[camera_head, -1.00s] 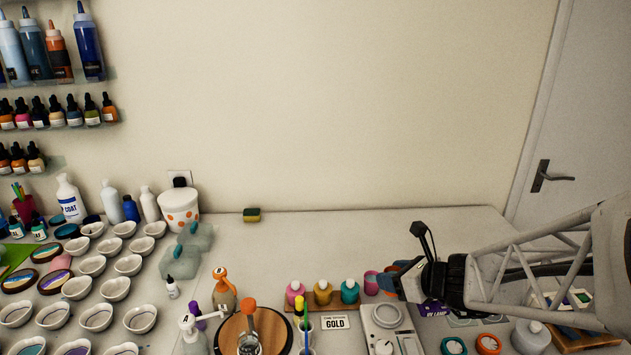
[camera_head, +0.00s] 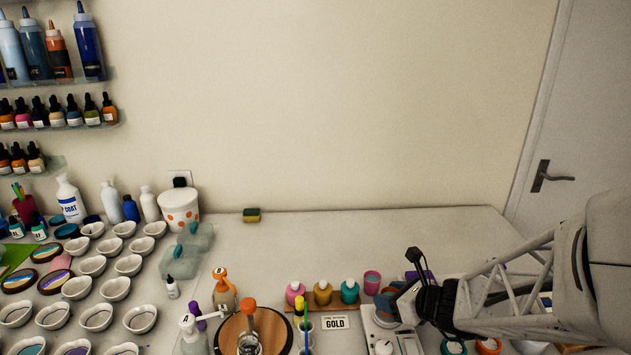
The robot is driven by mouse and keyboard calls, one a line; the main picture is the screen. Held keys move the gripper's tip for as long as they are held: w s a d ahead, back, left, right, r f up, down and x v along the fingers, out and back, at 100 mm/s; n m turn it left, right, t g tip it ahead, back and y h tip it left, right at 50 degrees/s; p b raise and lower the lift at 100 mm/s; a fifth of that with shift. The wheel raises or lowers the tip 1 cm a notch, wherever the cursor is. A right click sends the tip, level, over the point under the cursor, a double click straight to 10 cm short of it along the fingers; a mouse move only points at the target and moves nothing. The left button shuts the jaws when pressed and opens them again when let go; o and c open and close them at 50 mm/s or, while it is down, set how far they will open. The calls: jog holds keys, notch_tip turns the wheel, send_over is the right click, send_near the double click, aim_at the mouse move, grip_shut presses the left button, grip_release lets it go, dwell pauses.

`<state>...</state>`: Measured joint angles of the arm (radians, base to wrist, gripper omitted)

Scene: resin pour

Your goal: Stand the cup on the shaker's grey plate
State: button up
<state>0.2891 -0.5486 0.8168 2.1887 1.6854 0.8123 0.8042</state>
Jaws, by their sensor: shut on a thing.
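The shaker (camera_head: 384,341) is a white box with a knob on its front, at the bottom right of centre. Its round grey plate is mostly hidden now behind my gripper and the cup. My gripper (camera_head: 397,302) reaches in from the right, directly over the plate area. It is shut on the cup (camera_head: 384,309), a small blue-grey and orange shape that is partly covered by the jaws. The cup looks about upright, low over or on the plate. I cannot tell whether its base touches the plate.
A pink cup (camera_head: 372,281) stands just behind the shaker. Pink, gold and teal bottles (camera_head: 323,292) stand on a wooden rack to its left, near a GOLD card (camera_head: 335,322). A round wooden board (camera_head: 253,331) is further left.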

jog(key=shift+f, duration=0.5)
jog(key=shift+f, duration=0.15)
jog(key=o, duration=0.9)
jog(key=shift+r, duration=0.2)
jog(key=shift+s+d+r, duration=0.3)
jog(key=shift+s, duration=0.05)
jog(key=shift+v, duration=3.15)
jog(key=shift+s+f, duration=0.1)
